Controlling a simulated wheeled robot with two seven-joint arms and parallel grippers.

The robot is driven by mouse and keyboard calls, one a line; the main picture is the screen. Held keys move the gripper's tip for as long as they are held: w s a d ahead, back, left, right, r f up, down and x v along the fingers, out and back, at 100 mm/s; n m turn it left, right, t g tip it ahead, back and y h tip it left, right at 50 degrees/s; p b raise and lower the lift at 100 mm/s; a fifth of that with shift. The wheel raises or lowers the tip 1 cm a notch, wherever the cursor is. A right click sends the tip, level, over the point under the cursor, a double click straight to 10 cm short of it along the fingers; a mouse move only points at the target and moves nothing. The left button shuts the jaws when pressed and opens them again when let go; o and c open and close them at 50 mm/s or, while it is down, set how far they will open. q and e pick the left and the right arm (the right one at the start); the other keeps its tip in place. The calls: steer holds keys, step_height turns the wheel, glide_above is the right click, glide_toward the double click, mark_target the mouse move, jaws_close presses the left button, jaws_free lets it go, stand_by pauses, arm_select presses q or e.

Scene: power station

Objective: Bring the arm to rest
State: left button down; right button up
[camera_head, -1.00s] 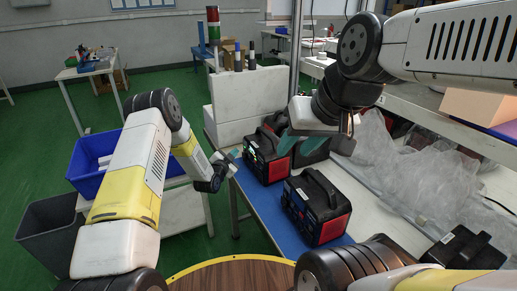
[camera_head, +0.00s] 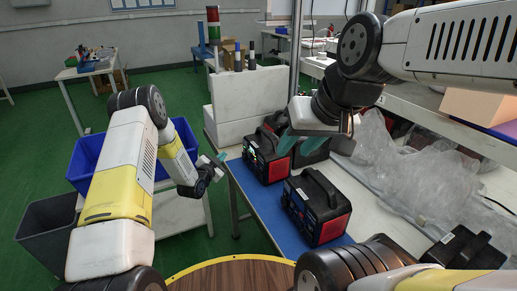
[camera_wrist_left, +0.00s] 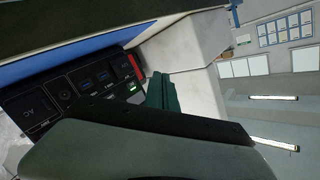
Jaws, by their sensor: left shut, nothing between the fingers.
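My left gripper (camera_head: 214,163) hangs at the left of the work table, in front of the white boxes, with its fingers together and empty. In the left wrist view its teal fingertips (camera_wrist_left: 162,93) show beside the front panel of a power station (camera_wrist_left: 85,88). My right gripper (camera_head: 287,142) is over the work table, above the power stations; its teal fingers show, and part of it is hidden by its own wrist. The gap between those fingers is not clear.
Black and red power stations stand on the blue mat, one nearer (camera_head: 316,207) and one farther (camera_head: 267,155). A blue bin (camera_head: 88,160) and a grey bin (camera_head: 45,228) are at left. Clear plastic bags (camera_head: 395,165) lie at right. A round wooden table (camera_head: 235,275) is in front.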

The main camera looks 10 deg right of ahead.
arm_select(q)
steer(key=shift+r, duration=0.1)
steer(key=a+r+n+g+y, duration=0.1)
steer(key=a+r, duration=0.1)
steer(key=r, duration=0.5)
steer(key=a+r+n+g+y, duration=0.1)
steer(key=a+r, duration=0.2)
steer(key=r, duration=0.4)
steer(key=s+a+r+n+g+y, duration=0.1)
steer(key=s+a+r+n+y, duration=0.25)
steer(key=s+r, duration=0.7)
steer(key=s+a+r+n+g, duration=0.1)
steer(key=s+a+r+n, duration=0.1)
steer(key=s+r, duration=0.35)
steer(key=s+a+r+n+g, duration=0.1)
steer(key=s+r+g, duration=0.1)
steer(key=s, duration=0.7)
steer(key=s+n+g, duration=0.2)
steer(key=s+n, duration=0.1)
steer(key=s, duration=1.7)
steer(key=shift+s+g+h, duration=0.2)
steer(key=shift+g+h, duration=0.1)
steer(key=shift+h, duration=0.05)
